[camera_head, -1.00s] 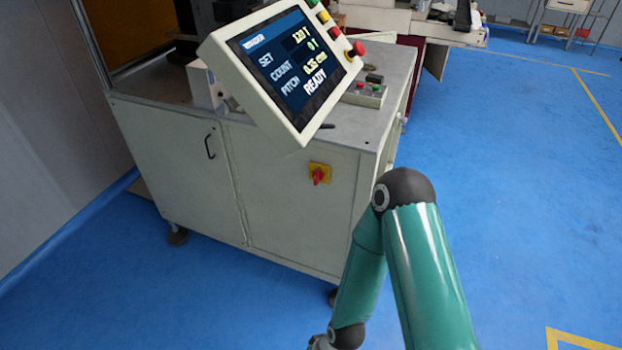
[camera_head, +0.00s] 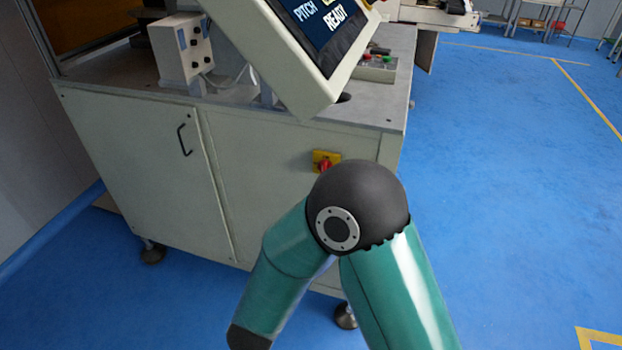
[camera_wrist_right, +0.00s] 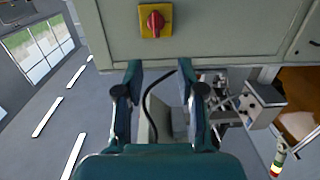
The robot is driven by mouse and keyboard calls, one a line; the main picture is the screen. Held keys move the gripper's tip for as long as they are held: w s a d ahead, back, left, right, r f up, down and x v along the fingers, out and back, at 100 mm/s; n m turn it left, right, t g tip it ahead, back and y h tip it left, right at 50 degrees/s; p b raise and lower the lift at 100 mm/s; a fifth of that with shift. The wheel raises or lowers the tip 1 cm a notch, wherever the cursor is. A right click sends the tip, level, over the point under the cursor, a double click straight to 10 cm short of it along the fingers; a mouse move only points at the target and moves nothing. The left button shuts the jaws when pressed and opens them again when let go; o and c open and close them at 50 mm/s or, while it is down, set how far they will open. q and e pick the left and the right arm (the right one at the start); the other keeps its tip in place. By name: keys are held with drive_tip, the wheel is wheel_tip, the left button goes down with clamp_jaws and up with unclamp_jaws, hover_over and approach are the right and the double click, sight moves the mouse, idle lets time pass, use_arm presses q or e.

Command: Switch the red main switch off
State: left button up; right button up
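The red main switch (camera_head: 324,167) is a red rotary knob on a yellow square plate, on the grey cabinet front just under the worktop. In the head view it sits just above the black elbow of my right arm. In the right wrist view the switch (camera_wrist_right: 155,21) is at the top centre, its knob grip roughly upright in the picture. My right gripper (camera_wrist_right: 162,67) is open and empty, with its two fingers apart below the switch in that view and not touching it. My right gripper is outside the head view. My left gripper is not in view.
The tilted winder control panel (camera_head: 300,50) overhangs the worktop above the switch. A small button box (camera_head: 375,68) stands on the worktop's right. The cabinet door has a black handle (camera_head: 184,140). Blue floor (camera_head: 500,200) to the right is clear.

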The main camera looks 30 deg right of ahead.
drive_tip(key=p, duration=0.1)
approach(322, 169)
drive_tip(key=shift+h, duration=0.3)
drive_tip(key=x, duration=0.8)
drive_tip(key=shift+w+d+f, duration=0.2)
drive_tip(key=shift+w+d, duration=0.05)
drive_tip(key=shift+w, duration=0.1)
clamp_jaws()
